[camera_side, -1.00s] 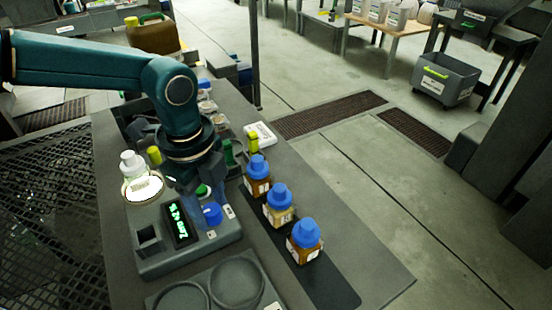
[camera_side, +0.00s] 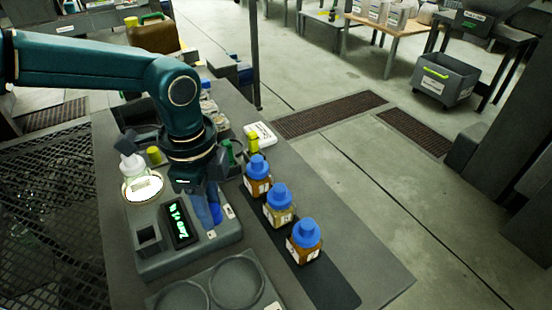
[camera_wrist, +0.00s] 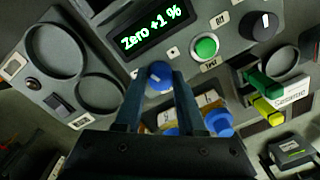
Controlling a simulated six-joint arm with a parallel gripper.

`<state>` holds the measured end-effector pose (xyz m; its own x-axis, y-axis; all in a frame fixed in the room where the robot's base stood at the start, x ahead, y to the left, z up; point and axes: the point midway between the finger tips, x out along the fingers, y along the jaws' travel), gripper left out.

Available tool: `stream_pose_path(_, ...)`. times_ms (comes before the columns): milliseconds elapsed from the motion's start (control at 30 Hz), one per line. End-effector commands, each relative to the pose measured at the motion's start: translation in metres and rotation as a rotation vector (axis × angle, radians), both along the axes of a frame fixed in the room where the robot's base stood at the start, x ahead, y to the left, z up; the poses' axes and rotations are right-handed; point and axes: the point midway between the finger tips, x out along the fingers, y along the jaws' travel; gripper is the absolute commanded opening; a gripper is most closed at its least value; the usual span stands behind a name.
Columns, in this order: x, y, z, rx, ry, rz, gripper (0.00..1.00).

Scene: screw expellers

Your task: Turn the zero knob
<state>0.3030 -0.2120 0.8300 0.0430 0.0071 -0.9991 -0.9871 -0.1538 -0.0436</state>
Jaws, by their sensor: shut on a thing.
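The blue zero knob (camera_wrist: 159,74) sits on the grey instrument panel, with a white pointer mark. It also shows in the side view (camera_side: 216,213), partly covered by my fingers. My gripper (camera_wrist: 158,80) is shut on the knob, with one finger on each side of it. In the side view my gripper (camera_side: 205,208) points down onto the instrument. The lit display (camera_wrist: 151,29) reads "Zero +1 %" in green; it also shows in the side view (camera_side: 180,225), where it is hard to read.
A green button (camera_wrist: 205,46) and a dark knob (camera_wrist: 264,26) are on the same panel. Blue-capped bottles (camera_side: 306,243) stand in a row to the right. A bottle on a round white pan (camera_side: 142,188) stands at the left. Bare bench lies beyond the bottles.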

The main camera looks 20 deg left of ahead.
Motion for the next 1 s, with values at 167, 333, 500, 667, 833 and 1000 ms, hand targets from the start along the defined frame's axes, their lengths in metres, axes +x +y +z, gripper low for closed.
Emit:
stream_pose_path(167,0.0004,-0.0007,0.0007,-0.002,-0.002,0.166,0.0)
stream_pose_path(333,0.0002,-0.0008,0.0008,-0.001,-0.002,0.322,0.0)
stream_pose_path(500,0.0005,-0.0011,0.001,-0.002,-0.003,0.46,0.0)
stream_pose_path(667,0.0005,-0.0012,0.0008,-0.001,-0.002,0.563,0.0)
stream_pose_path(833,0.0004,-0.0013,0.0009,0.0,-0.002,0.64,0.0)
stream_pose_path(1000,0.0005,-0.0014,0.001,-0.001,-0.003,0.681,0.0)
